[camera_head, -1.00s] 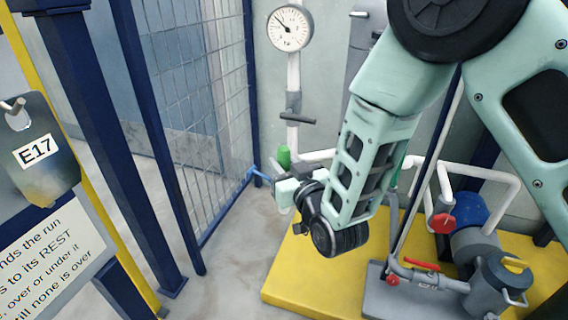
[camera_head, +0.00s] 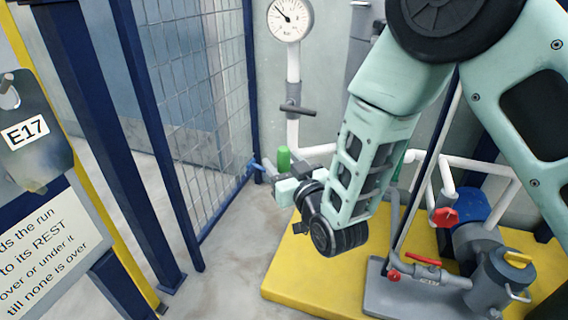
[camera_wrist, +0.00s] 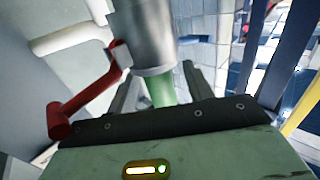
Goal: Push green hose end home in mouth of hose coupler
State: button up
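The green hose end (camera_head: 284,159) stands upright at my gripper (camera_head: 268,177) in the head view. In the wrist view the green hose end (camera_wrist: 160,89) is between the two dark fingers of my gripper (camera_wrist: 165,95), which look shut on it. A grey metal cylinder (camera_wrist: 145,35), which looks like the hose coupler, is just above the green part and covers its upper end. How deep the green part sits in the mouth is hidden. In the head view I cannot make out the coupler clearly.
A red lever (camera_wrist: 80,107) and a white pipe (camera_wrist: 70,38) are close on the left in the wrist view. A mesh fence (camera_head: 200,110) stands left of my gripper. A yellow platform (camera_head: 290,270) with a pump (camera_head: 485,285) is below right. Bare floor is below left.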

jog(key=p+v, duration=1)
jog(key=v, duration=0.7)
jog(key=shift+s, duration=0.2)
jog(key=shift+d, duration=0.2)
dwell(0.3)
